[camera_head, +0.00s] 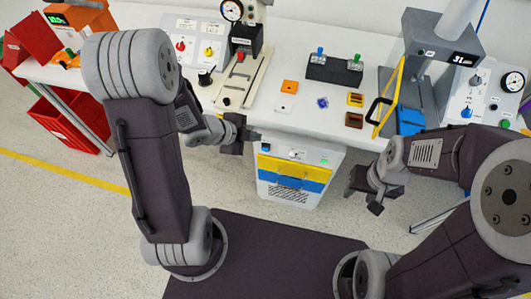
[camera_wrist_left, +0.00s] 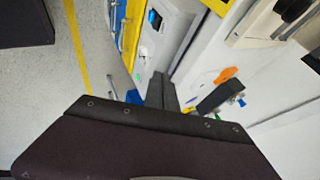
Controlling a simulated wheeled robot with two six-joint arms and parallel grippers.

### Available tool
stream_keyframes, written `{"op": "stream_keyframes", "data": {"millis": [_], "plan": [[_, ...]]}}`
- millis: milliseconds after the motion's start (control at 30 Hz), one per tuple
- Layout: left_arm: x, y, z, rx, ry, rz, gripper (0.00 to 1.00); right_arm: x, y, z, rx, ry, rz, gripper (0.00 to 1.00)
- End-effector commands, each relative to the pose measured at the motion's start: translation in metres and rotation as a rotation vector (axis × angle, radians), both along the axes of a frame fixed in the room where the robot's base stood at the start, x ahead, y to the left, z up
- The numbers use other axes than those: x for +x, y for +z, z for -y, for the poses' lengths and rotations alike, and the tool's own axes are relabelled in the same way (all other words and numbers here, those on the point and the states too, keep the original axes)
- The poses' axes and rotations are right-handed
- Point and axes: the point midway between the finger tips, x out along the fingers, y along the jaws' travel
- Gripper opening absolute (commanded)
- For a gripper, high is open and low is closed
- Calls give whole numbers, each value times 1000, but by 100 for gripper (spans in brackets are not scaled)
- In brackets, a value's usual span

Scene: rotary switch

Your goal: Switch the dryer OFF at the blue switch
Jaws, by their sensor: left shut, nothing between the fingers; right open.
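A white cabinet (camera_head: 285,205) with a yellow and a blue band stands under the table front. Its top panel carries a small blue switch (camera_head: 324,161), also in the left wrist view (camera_wrist_left: 153,18), and a green light. The switch's pointer is too small to read. Other blue knobs are on the black box (camera_head: 320,52) and the right panel (camera_head: 467,113); no readable label shows which belongs to the dryer. My left gripper (camera_head: 254,135) is shut and empty at the table edge, above and left of the cabinet's switch. My right gripper (camera_head: 363,198) is open, right of the cabinet.
Red bins (camera_head: 65,120) stand at left. Floor in front of the cabinet is clear.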

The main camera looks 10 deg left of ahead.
Motion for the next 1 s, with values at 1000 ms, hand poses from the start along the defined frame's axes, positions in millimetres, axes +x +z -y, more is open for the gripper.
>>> {"op": "stream_keyframes", "data": {"millis": [1000], "plan": [[-2, -159, -16, -63, 90, -133, 0, -1, -93, 0, 0, 0, 0, 47]]}}
